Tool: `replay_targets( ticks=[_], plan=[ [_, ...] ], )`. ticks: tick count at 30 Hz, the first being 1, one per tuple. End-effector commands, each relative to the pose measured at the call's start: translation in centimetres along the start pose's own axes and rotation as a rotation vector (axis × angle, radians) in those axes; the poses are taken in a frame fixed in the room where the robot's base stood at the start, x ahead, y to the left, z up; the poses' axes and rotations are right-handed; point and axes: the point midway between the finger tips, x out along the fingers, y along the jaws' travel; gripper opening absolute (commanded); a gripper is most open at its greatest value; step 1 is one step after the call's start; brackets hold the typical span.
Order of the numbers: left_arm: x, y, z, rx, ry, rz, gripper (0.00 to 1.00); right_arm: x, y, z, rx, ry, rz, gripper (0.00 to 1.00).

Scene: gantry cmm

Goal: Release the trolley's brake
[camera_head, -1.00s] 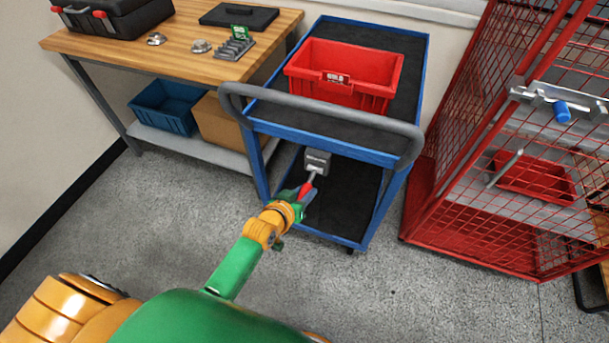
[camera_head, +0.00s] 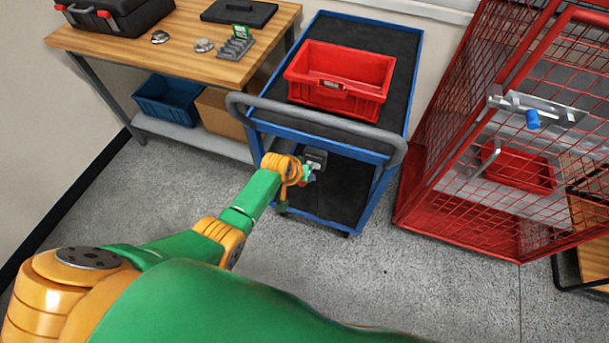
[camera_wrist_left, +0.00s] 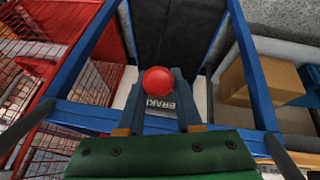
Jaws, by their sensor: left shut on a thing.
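The blue-framed trolley (camera_head: 262,180) stands ahead with a grey push handle and two black decks. Its grey brake box (camera_head: 315,157) sits just above the lower deck; the wrist view shows its BRAKE label (camera_wrist_left: 160,105), partly covered. My left gripper (camera_head: 309,173) is close in front of the box, below the handle. In the left wrist view its fingers (camera_wrist_left: 159,98) are closed around the lever's round red knob (camera_wrist_left: 158,81). The lever's shaft is hidden behind knob and gripper. My right gripper is not in view.
A red bin (camera_head: 340,80) rests on the trolley's top deck. A wooden workbench (camera_head: 150,62) stands left, with a blue crate (camera_head: 167,103) below. A red mesh cage (camera_head: 480,150) stands close on the right. The floor in front is clear.

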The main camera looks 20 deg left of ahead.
Motion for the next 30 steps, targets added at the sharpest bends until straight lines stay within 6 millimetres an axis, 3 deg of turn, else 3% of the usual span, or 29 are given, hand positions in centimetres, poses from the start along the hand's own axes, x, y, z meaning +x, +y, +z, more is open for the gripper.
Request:
replay_targets(
  ticks=[11, 12, 14, 15, 23, 30],
  plan=[
    [-0.1, 0.0, -0.2, 0.000, 0.002, 0.000, 0.00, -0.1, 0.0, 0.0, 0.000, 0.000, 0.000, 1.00],
    [-0.1, 0.0, -0.2, 0.000, 0.002, 0.000, 0.45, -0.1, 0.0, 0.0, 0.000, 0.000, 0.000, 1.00],
    [-0.1, 0.0, -0.2, 0.000, 0.002, 0.000, 0.61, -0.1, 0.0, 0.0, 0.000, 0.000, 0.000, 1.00],
    [-0.1, 0.0, -0.2, 0.000, 0.001, 0.000, 0.64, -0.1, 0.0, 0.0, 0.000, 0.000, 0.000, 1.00],
    [-0.1, 0.0, -0.1, 0.000, 0.000, 0.000, 0.64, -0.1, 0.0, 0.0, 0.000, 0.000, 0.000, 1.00],
    [-3.9, 0.1, -0.4, 0.000, 0.001, 0.000, 0.64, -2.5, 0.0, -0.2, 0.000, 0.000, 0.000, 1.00]
  ],
)
